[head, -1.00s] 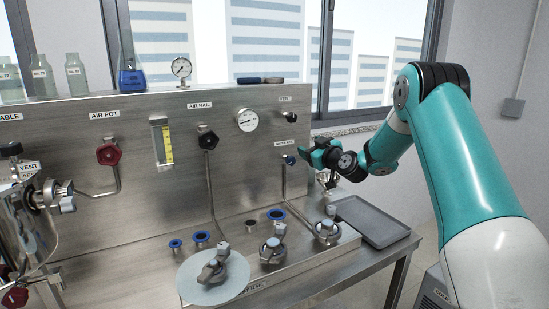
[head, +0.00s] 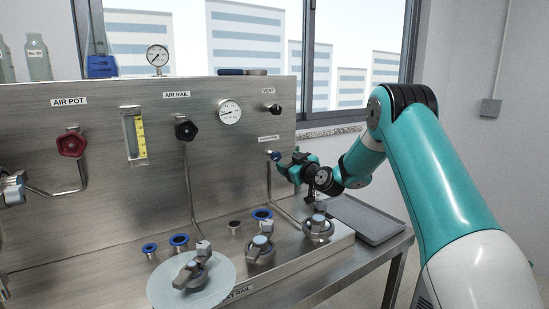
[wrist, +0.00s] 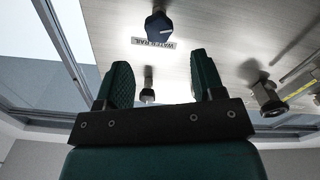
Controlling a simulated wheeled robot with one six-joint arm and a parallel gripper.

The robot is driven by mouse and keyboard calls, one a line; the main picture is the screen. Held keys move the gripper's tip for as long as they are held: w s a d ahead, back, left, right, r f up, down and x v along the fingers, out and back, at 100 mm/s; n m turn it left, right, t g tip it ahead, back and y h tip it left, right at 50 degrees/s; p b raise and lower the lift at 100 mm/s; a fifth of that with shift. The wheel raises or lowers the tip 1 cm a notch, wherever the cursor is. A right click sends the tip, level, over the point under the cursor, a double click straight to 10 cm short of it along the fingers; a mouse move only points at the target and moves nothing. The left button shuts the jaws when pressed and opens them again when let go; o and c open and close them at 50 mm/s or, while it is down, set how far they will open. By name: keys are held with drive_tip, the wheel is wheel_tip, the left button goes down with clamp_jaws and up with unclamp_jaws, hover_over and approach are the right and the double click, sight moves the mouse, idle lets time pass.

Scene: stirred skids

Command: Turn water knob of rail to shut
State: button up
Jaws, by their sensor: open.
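The water rail knob is a small blue knob (head: 274,156) on the right part of the steel panel, under its label, with a pipe running down from it. In the wrist view the blue knob (wrist: 158,25) is near the top, next to its upside-down "WATER RAIL" label (wrist: 152,43). A light mark shows on its edge. My gripper (head: 287,164) is just right of the knob in the head view. In the wrist view its two green fingers (wrist: 162,72) are apart and empty. The knob lies beyond the fingertips, roughly centred between them, and looks clear of them.
A black vent knob (head: 274,109) is above, and the black air rail knob (head: 186,129) and a dial gauge (head: 229,112) are to the left. Clamp-like fittings (head: 318,228) stand on the ledge below. A grey tray (head: 365,220) lies at right.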

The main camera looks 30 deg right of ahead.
sight(278, 157)
drive_tip(key=w+p, duration=0.2)
drive_tip(key=w, duration=0.8)
drive_tip(key=shift+w+a+p, duration=0.15)
drive_tip(key=shift+w+p, duration=0.1)
drive_tip(key=shift+p, duration=0.15)
drive_tip(key=c, duration=0.9)
